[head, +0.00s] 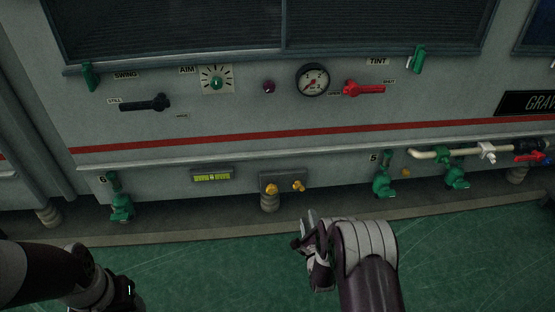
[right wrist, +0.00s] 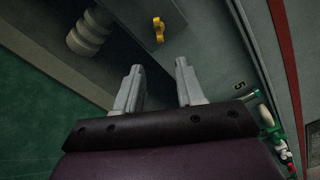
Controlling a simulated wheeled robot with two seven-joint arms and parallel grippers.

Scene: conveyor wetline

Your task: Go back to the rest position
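My right gripper (head: 308,222) is in front of the lower edge of the grey machine, right of the middle in the head view. In the right wrist view its two pale fingers (right wrist: 159,66) stand apart with nothing between them. A yellow knob (right wrist: 158,30) shows beyond the fingertips, apart from them. My left arm reaches in at the lower left of the head view, its gripper end (head: 122,292) dark and partly cut off by the bottom edge. I cannot make out its fingers.
The machine's panel carries a black lever (head: 146,103), a gauge (head: 312,79), a red lever (head: 364,89) and a dial (head: 216,82). Green valves (head: 121,205) and a pale pipe (head: 430,154) stick out low along its front. The green floor (head: 215,275) between my arms is clear.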

